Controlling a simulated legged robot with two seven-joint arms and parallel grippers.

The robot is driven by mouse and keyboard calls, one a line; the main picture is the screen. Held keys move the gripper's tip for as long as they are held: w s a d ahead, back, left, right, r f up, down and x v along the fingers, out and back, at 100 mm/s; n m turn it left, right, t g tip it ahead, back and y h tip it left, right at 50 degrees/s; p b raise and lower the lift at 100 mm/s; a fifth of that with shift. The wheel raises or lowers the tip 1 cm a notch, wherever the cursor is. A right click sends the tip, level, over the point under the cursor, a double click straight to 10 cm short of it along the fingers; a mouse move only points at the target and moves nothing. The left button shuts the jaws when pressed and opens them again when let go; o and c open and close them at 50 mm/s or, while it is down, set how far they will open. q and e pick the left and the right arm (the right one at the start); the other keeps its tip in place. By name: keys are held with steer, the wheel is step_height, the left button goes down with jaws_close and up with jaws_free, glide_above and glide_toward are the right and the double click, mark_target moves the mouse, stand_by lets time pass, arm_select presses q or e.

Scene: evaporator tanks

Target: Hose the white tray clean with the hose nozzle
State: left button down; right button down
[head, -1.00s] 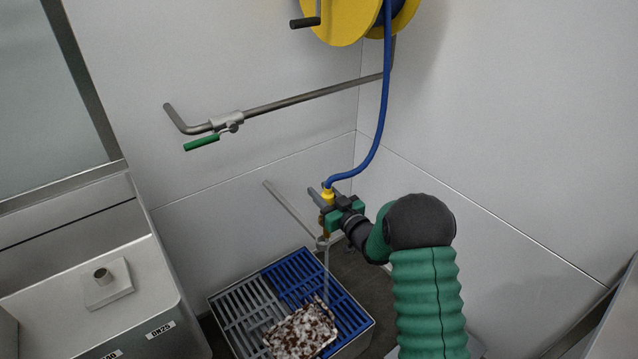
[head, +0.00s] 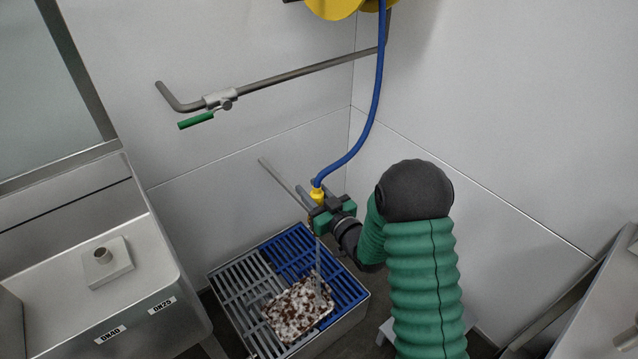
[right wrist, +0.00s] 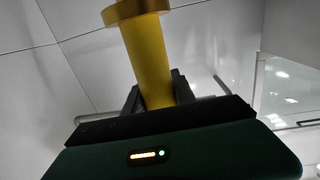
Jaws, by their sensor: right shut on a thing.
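The white tray (head: 299,308), heavily speckled with brown dirt, lies on a grated basin (head: 240,302) with grey and blue grating. My right gripper (head: 322,209) is shut on the yellow hose nozzle (head: 317,194), above and behind the tray. The nozzle also shows in the right wrist view (right wrist: 148,60), between the dark fingers. A thin, pale stream of water (head: 318,265) falls from the nozzle onto the right part of the tray. My left gripper is not in view.
A blue hose (head: 376,95) runs up from the nozzle to a yellow reel (head: 335,8). A wall pipe with a green-handled valve (head: 197,120) is at upper left. A steel tank (head: 90,290) stands left of the basin. Walls close off the corner behind.

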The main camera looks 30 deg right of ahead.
steer(key=s+a, duration=0.2)
steer(key=a, duration=0.6)
step_height(320, 180, down, 13)
steer(key=b, duration=1.1)
steer(key=shift+d+r, duration=0.15)
steer(key=shift+r, duration=0.05)
steer(key=shift+w, duration=0.1)
steer(key=a, duration=0.3)
stand_by(1.3)
